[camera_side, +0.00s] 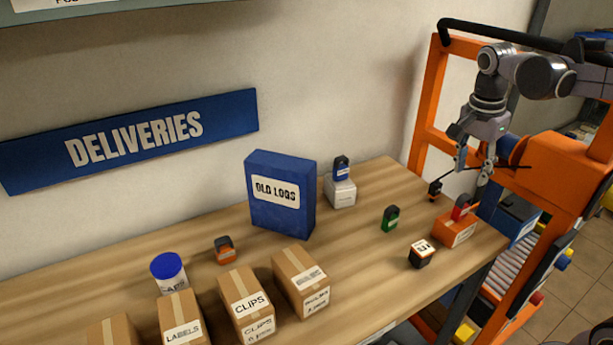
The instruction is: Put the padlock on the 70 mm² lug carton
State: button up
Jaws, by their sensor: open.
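Several small padlock-like items with dark tops are in view, and I cannot tell which one is the task's padlock. A red one (460,207) is on an orange carton (462,232), a green one (390,218) stands on the table, a blue one (341,170) is on a white carton (341,191), and an orange one (224,250) is left of the blue box. The 70 mm² marking is not readable on any carton. My gripper (474,172) points down, open and empty, above the orange carton and apart from the red item.
A blue OLD LOGS box (280,215) stands mid-table. Brown cartons (248,305) and a blue-lidded tub (168,270) are at front left. A dark block (421,256) and a small black item (435,189) are near the orange carton. An orange frame (424,110) borders the right.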

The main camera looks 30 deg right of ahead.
jog(key=s+a+f+n+t+y, duration=0.1)
jog(key=s+a+f+n+t, duration=0.1)
jog(key=a+n, duration=0.4)
jog(key=s+a+f+n+t, duration=0.3)
jog(key=s+a+n+t, duration=0.1)
jog(key=n, duration=0.8)
jog(key=shift+a+f+t+y, duration=0.35)
jog(key=shift+a+t, duration=0.25)
jog(key=shift+a, duration=0.55)
